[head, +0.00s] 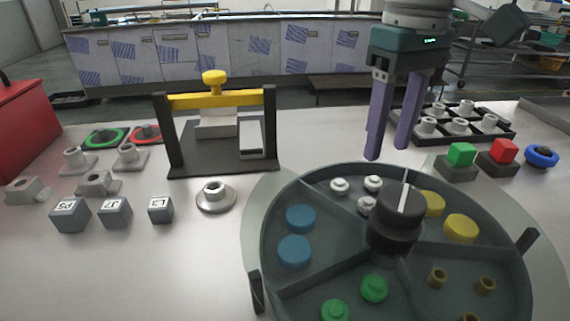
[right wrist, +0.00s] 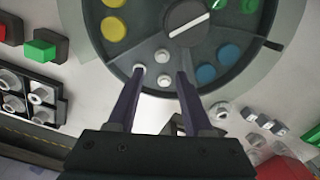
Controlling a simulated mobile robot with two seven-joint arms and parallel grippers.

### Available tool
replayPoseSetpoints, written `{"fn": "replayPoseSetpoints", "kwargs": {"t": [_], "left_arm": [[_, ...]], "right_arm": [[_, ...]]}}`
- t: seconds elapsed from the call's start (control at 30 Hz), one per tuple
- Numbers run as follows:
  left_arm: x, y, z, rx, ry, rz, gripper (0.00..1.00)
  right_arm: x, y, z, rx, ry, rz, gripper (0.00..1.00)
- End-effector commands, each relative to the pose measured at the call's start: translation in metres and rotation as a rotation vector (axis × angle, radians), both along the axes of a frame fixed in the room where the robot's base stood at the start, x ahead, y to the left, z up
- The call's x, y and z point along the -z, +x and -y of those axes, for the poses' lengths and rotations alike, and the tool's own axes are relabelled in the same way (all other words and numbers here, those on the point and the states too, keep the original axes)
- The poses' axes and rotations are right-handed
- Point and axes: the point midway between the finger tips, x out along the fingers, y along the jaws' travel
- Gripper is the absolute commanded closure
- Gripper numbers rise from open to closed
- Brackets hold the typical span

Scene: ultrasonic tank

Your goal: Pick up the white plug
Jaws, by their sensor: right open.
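Three small white plugs sit together in one compartment of the round dark tray (head: 272,230): one at left (head: 339,185), one at right (head: 373,183) and one nearer the hub (head: 366,205). In the right wrist view, two of them, an upper (right wrist: 162,55) and a lower (right wrist: 163,80), appear between my fingers; the third (right wrist: 139,67) is at the left fingertip. My right gripper (head: 388,151) is open and empty, pointing down above the tray's far rim. It also shows in the right wrist view (right wrist: 160,73). I see no contact with a plug. My left gripper is not in view.
The tray's black hub knob (head: 396,232) stands beside the plugs. Other compartments hold blue discs (head: 294,251), yellow discs (head: 460,228), green pieces (head: 374,288) and brass pieces (head: 485,285). A yellow-topped frame (head: 222,101) stands left; a black rack (head: 492,134) and buttons (head: 461,155) lie right.

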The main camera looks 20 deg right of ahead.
Motion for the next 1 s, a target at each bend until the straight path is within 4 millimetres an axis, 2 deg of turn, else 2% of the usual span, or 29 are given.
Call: {"fn": "replayPoseSetpoints", "kwargs": {"t": [0.2,0.37,0.63,0.77,0.97,1.0], "left_arm": [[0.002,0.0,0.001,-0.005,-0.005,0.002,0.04],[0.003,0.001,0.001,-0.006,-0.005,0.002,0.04],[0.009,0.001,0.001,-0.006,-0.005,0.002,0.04],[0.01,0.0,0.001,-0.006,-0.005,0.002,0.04],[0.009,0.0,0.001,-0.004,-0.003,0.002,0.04],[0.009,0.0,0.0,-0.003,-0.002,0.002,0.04]], "right_arm": [[0.032,0.0,0.0,0.001,0.001,-0.004,0.49],[0.046,0.001,-0.001,0.0,0.001,-0.001,0.49],[0.087,0.003,-0.004,0.0,0.0,-0.003,0.49],[0.095,0.004,-0.004,-0.001,-0.001,0.0,0.49],[0.095,0.004,-0.004,-0.001,-0.001,0.001,0.49],[0.095,0.004,-0.004,-0.001,-0.001,0.001,0.53]]}}
